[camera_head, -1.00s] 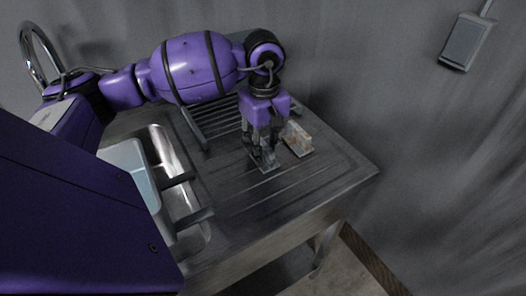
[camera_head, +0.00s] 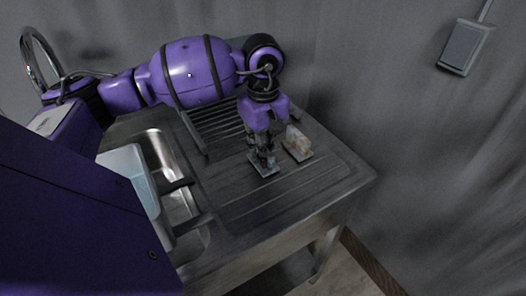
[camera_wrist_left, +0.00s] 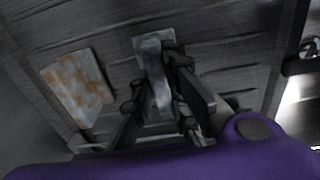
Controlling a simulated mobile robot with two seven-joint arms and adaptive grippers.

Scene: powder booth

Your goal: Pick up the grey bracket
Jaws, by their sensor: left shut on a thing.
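The grey bracket (camera_head: 264,167) is on the ribbed metal drainboard, its flat foot showing below my left gripper (camera_head: 261,155). My left gripper points down and is shut on the bracket's upright part. In the left wrist view the bracket (camera_wrist_left: 151,48) stands between the two fingers (camera_wrist_left: 157,98), with its foot reaching past them. I cannot tell whether the foot touches the board. My right gripper is not in view.
A rust-stained bracket (camera_head: 297,143) lies just right of my left gripper; it also shows in the wrist view (camera_wrist_left: 78,86). A slatted rack (camera_head: 214,124) is behind. A sink (camera_head: 168,150) with a pale blue container (camera_head: 126,163) is left. The front drainboard (camera_head: 300,195) is clear.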

